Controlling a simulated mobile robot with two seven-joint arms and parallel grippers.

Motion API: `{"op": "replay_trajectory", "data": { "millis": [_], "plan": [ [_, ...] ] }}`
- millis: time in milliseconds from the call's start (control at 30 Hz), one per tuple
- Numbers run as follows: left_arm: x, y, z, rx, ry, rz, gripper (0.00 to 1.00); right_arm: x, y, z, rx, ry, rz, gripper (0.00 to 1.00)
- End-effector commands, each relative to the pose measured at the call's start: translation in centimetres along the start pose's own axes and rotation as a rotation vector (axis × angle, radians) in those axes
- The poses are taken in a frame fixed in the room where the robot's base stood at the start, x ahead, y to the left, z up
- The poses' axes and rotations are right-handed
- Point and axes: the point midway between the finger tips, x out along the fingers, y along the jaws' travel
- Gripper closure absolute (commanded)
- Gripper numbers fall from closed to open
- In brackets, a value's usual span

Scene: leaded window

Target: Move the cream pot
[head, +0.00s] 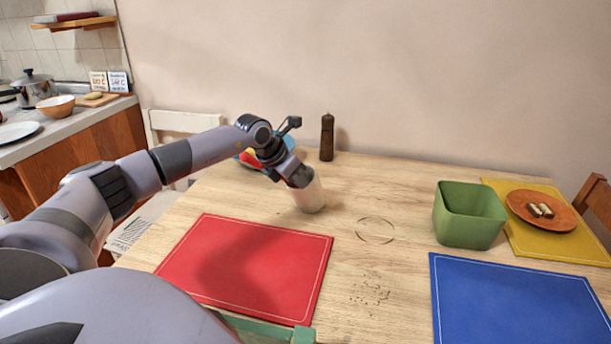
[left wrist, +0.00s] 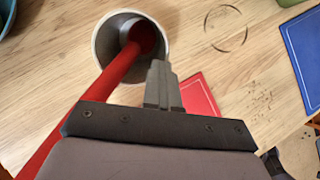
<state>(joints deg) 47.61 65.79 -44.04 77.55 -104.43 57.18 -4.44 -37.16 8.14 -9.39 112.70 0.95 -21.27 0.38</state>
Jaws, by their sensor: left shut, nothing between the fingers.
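The cream pot (head: 311,198) stands upright on the wooden table, just beyond the red placemat's far right corner. The left wrist view looks down into its open mouth (left wrist: 108,32). A long red rod (left wrist: 88,100) leans out of it, its inner end dark inside the pot. My left gripper (head: 301,179) is at the pot's top and hides part of its rim. In the left wrist view its fingers (left wrist: 158,70) are together, empty, and overlap the pot's near rim; I cannot tell whether they touch it. My right gripper is not in view.
A red placemat (head: 245,265), blue placemat (head: 515,305) and green bin (head: 470,216) lie around the table. A dark pepper mill (head: 327,138) stands behind the pot. A ring mark (head: 375,230) and crumbs (head: 370,290) mark bare wood to the right.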

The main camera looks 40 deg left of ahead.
Motion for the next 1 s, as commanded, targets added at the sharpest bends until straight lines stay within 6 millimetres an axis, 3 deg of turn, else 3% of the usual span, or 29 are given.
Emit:
{"op": "replay_trajectory", "data": {
  "millis": [333, 700, 833, 1000],
  "plan": [
    [0.3, 0.0, -0.3, 0.001, 0.007, 0.0, 1.0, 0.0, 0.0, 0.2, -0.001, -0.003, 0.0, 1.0],
    [-1.1, 0.0, 0.7, 0.0, 0.001, 0.0, 1.0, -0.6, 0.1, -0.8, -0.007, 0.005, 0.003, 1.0],
    [-1.2, 0.6, 0.2, -0.001, 0.009, 0.002, 1.0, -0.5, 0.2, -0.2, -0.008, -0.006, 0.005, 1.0],
    [-2.5, 0.7, -1.9, 0.003, 0.011, 0.004, 1.0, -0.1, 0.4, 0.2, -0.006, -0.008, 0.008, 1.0]
  ]
}}
